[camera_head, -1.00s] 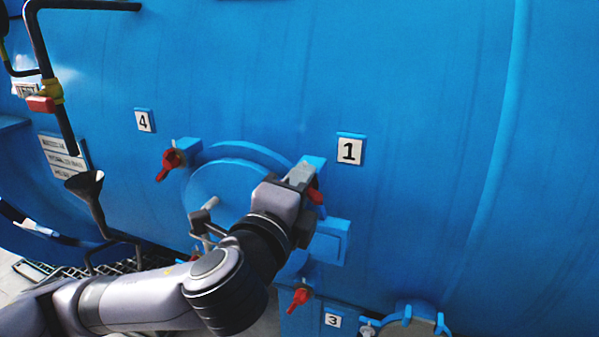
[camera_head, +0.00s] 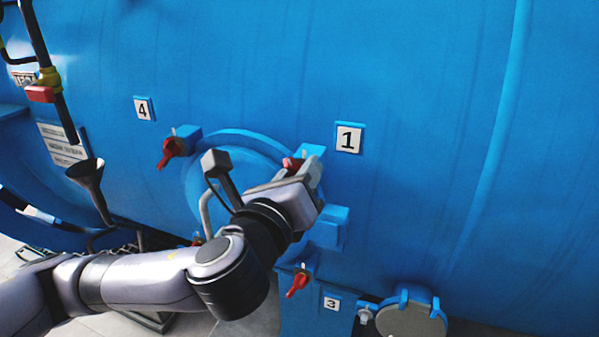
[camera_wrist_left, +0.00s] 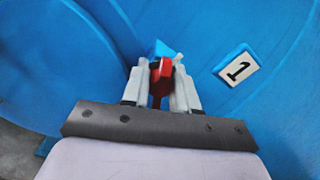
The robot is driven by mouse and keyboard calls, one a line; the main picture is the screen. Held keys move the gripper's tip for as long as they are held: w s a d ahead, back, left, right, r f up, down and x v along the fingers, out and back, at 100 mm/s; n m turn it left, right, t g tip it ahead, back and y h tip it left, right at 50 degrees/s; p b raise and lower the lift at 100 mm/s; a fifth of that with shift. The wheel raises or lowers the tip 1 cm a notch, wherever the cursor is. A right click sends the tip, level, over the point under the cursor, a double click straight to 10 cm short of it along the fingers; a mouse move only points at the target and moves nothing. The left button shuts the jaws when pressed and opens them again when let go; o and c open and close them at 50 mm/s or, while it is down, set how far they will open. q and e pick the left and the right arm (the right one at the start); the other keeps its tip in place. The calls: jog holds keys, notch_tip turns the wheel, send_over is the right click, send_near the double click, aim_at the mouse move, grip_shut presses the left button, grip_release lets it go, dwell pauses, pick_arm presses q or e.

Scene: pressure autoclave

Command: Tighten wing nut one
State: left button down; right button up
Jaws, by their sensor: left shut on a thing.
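Wing nut one is the red wing nut (camera_head: 293,163) beside the plate marked 1 (camera_head: 348,138), at the upper right of the round blue hatch (camera_head: 240,148). My left gripper (camera_head: 303,172) is at this nut, its fingers shut on it. In the left wrist view the red wing nut (camera_wrist_left: 160,76) sits between the two pale fingers of the gripper (camera_wrist_left: 161,88), with the number 1 plate (camera_wrist_left: 237,67) to the right. The gripper and forearm hide part of the hatch and part of the nut. My right gripper is not in view.
A grey funnel (camera_head: 87,176) and dark pipe stand at the left. A round port (camera_head: 410,318) is at the lower right. The blue wall right of plate 1 is clear.

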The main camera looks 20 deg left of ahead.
pick_arm(q)
jog(key=m, duration=0.5)
jog(key=shift+m, duration=0.3)
dwell(0.4)
jog(key=c, duration=1)
grip_release()
jog(key=shift+o, duration=0.2)
